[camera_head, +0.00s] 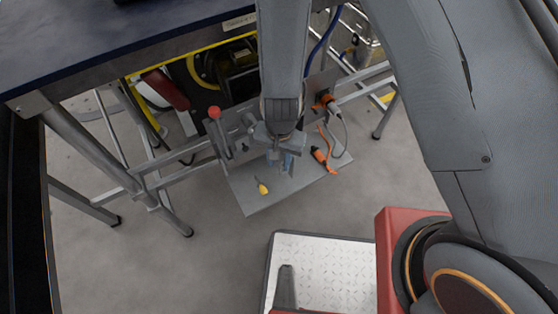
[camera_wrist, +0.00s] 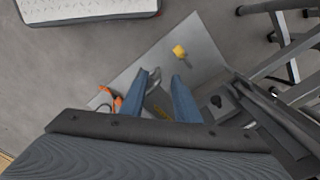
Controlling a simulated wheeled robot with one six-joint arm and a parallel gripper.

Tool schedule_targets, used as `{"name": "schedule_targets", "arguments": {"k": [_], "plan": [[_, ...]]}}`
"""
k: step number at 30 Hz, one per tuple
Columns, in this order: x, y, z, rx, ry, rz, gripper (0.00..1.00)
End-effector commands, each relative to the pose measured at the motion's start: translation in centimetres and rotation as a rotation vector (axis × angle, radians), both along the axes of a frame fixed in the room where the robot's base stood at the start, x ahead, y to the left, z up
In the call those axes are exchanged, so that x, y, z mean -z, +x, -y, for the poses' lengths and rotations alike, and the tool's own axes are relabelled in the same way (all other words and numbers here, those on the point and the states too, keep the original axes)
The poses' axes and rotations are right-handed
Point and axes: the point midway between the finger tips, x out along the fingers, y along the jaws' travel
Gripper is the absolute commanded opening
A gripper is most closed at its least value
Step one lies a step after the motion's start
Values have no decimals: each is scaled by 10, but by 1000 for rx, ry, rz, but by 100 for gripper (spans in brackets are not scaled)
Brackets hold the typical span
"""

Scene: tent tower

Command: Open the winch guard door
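My gripper (camera_head: 283,160) hangs below the dark table, over a grey plate (camera_head: 256,197) with small tools on it. In the wrist view its two blue fingers (camera_wrist: 161,80) stand apart. A dark grey part with yellow marks (camera_wrist: 160,108) shows between and behind them; I cannot tell whether they touch it. A red-knobbed lever (camera_head: 214,113) stands left of my gripper, beside grey metal brackets. A yellow-and-black round machine part (camera_head: 205,70) sits behind it under the table. I cannot tell which part is the winch guard door; my arm hides some of this area.
A yellow-handled tool (camera_head: 262,187) lies on the plate and shows in the wrist view (camera_wrist: 180,52). An orange tool (camera_head: 320,155) lies at its right. Metal table legs (camera_head: 95,155) stand left. The table edge (camera_head: 150,58) is above. Bare floor (camera_head: 150,260) lies in front.

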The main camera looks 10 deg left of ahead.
Motion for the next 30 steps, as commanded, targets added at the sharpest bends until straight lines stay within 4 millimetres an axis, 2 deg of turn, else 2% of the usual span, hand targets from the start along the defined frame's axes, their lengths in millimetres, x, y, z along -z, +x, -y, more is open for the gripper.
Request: {"name": "schedule_targets", "arguments": {"k": [1,12,30], "plan": [[-9,2,-2,-1,3,6,26],[-34,1,-1,-1,2,5,26],[-38,1,0,0,1,2,26]]}}
